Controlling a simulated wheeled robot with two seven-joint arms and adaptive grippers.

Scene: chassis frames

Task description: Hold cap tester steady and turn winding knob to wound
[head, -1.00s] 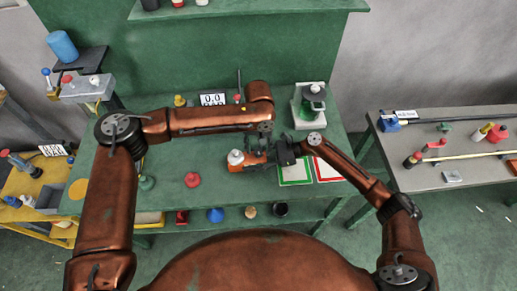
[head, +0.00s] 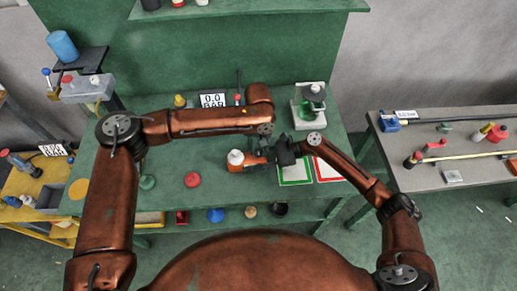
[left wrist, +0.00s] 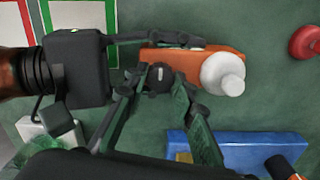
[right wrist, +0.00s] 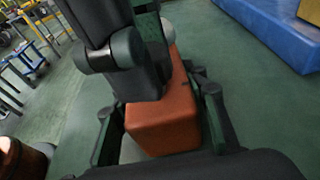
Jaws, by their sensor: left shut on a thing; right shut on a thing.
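The cap tester has an orange body (head: 240,166) with a white cap (head: 236,157) at one end, lying on the green bench. It also shows in the left wrist view (left wrist: 212,58). The winding knob (left wrist: 160,75) is small, round and black with a white line, beside the orange body. My left gripper (left wrist: 158,82) is shut on the knob, one finger at each side. My right gripper (right wrist: 163,125) is shut on the orange body at the end away from the cap. In the head view, the arms mostly hide the knob and fingertips.
Green (head: 295,183) and red (head: 328,178) outlined squares lie right of the tester. A blue block (left wrist: 235,150) is close to my left gripper. A red disc-like piece (head: 192,180) sits to the left. A 0.0 BAR sign (head: 212,100) and a white-based device (head: 300,120) stand behind.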

